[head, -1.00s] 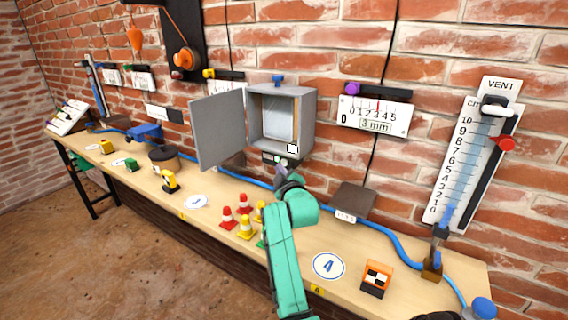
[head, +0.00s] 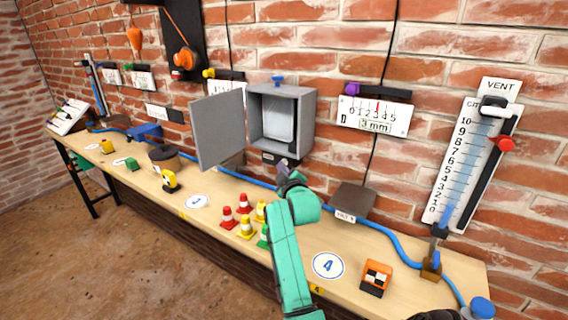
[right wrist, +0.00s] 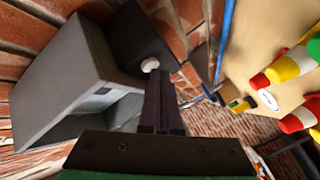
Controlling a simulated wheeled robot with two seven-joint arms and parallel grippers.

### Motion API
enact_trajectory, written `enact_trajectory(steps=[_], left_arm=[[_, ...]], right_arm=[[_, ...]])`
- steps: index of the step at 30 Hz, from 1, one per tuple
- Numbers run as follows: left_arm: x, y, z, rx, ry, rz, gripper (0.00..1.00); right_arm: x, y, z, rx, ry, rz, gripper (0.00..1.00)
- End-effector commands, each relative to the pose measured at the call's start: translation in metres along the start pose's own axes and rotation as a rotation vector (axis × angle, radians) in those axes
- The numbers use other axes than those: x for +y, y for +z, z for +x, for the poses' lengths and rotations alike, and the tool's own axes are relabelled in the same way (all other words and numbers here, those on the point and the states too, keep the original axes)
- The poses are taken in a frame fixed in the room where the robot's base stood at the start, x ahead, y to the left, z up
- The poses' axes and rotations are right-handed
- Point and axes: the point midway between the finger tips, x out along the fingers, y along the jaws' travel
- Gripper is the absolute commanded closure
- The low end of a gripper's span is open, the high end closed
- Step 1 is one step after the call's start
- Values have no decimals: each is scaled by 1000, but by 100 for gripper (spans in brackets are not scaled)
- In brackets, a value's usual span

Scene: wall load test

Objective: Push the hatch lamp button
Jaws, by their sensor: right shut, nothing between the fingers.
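The hatch is a grey wall box (head: 308,125) with its door (head: 217,132) swung open to the left. A small dark panel (head: 268,157) sits under the box. In the right wrist view a round white button (right wrist: 150,65) shows on a dark block (right wrist: 140,38) beside the grey box (right wrist: 75,75). My right gripper (head: 283,167) is shut and empty, just below the box at the panel. In the right wrist view its fingertips (right wrist: 160,77) are very close to the button; I cannot tell whether they touch it.
Red and yellow cones (head: 245,228) stand on the bench left of my right arm. A dark block (head: 352,200) and an orange block (head: 376,278) lie to its right. A blue hose (head: 405,248) runs along the wall. A gauge (head: 375,115) hangs right of the box.

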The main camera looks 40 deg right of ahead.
Motion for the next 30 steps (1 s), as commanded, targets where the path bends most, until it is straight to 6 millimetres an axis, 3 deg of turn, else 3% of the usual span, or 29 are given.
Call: enact_trajectory(steps=[16,30], left_arm=[[0,0,-7,0,0,0,27],[0,-1,-14,0,0,0,27]], right_arm=[[-9,-10,-12,1,-1,0,100],[-37,-36,-50,0,-3,3,100]])
